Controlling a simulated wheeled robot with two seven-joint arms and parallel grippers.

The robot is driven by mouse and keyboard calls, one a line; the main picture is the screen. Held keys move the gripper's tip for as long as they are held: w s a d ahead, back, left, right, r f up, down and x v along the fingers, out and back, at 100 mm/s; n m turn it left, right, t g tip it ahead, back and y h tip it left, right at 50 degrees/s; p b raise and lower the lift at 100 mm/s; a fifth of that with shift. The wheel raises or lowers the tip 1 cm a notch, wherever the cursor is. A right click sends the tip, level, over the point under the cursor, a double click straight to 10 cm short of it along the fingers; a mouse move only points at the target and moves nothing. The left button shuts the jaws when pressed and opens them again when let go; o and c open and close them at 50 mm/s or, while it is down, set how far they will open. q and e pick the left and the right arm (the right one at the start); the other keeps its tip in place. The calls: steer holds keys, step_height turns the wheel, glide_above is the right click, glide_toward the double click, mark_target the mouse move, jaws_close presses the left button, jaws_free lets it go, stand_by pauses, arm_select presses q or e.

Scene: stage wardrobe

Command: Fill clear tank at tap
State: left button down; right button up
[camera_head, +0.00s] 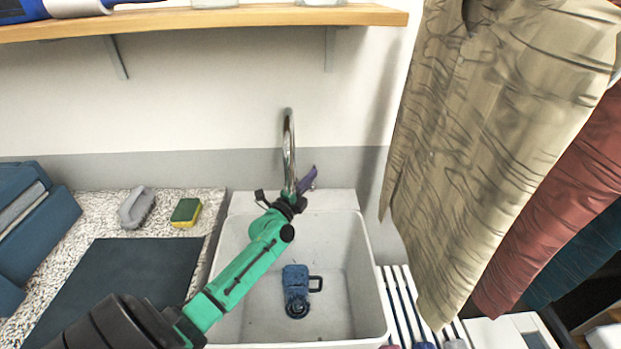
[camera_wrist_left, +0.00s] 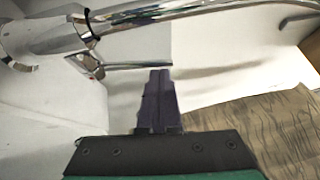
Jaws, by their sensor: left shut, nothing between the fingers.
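A blue, see-through tank (camera_head: 297,283) with a dark side handle and a dark round part at its near end sits on the floor of the white sink (camera_head: 345,265). The chrome tap (camera_head: 289,140) rises at the sink's back edge, its spout above the basin. My left gripper (camera_head: 309,178) has its purple fingers beside the tap's base. In the left wrist view the fingers (camera_wrist_left: 159,85) are shut and empty, with tips close to the tap's thin lever (camera_wrist_left: 140,66); I cannot tell whether they touch. No running water shows. My right gripper is out of view.
A wooden shelf (camera_head: 200,18) hangs above. A beige garment (camera_head: 480,130) hangs close on the right.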

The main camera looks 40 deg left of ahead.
arm_select(q)
steer(key=shift+r, duration=0.15)
steer(key=shift+w+a+r, duration=0.3)
steer(key=shift+w+a, duration=0.1)
steer(key=shift+w, duration=0.15)
steer(key=shift+f, duration=0.1)
